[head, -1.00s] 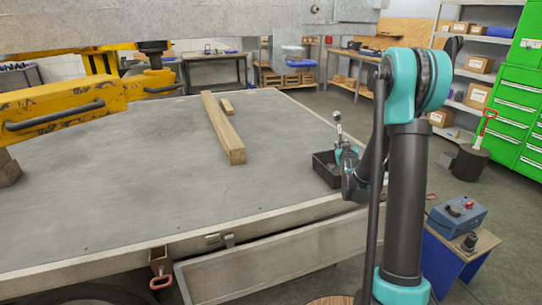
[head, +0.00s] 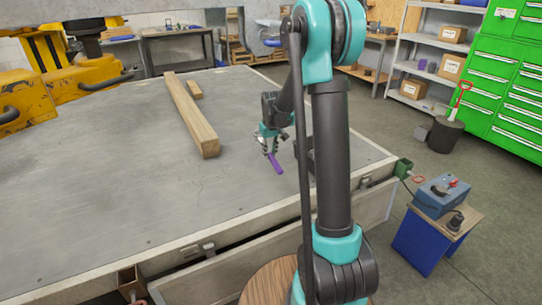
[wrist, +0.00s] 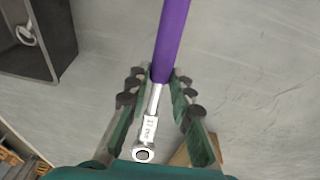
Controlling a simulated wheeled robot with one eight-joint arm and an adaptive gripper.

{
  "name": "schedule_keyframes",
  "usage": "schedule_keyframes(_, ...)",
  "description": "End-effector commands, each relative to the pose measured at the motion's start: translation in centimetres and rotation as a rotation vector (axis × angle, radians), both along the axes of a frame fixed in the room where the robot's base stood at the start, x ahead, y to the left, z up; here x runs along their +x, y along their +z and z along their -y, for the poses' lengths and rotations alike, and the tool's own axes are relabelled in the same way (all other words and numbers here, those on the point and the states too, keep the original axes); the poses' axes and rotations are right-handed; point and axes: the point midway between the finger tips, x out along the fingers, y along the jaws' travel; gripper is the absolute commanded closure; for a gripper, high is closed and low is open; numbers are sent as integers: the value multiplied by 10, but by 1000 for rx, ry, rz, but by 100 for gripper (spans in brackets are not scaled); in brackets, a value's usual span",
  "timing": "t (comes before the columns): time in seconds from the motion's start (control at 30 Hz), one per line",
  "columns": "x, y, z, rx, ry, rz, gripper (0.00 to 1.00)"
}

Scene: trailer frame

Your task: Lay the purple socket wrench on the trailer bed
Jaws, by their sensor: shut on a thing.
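The purple socket wrench (wrist: 172,35) is held between the fingers of my gripper (wrist: 159,92) in the wrist view. Its silver shaft and ratchet head (wrist: 145,140) lie towards my palm, and the purple handle points away. In the head view my gripper (head: 269,147) is over the trailer bed (head: 130,200), with the purple handle (head: 275,164) hanging down at a tilt. The handle's end looks close to the bed, but I cannot tell whether it touches.
A long wooden beam (head: 192,115) and a short wood piece (head: 195,90) lie left of my gripper. A black bin (wrist: 40,40) stands beside it, mostly hidden by my arm in the head view. The bed's left and front area is clear.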

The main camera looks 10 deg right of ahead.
Motion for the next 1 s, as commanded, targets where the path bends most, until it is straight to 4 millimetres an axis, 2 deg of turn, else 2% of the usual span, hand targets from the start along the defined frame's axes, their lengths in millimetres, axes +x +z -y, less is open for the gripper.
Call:
schedule_keyframes(0.13,-30,8,-2,-7,7,-118,100)
schedule_keyframes(0.3,-45,13,-2,-11,10,-173,100)
schedule_keyframes(0.53,-47,3,-3,-11,10,-179,100)
schedule_keyframes(1.0,-47,-44,-3,-11,10,-178,100)
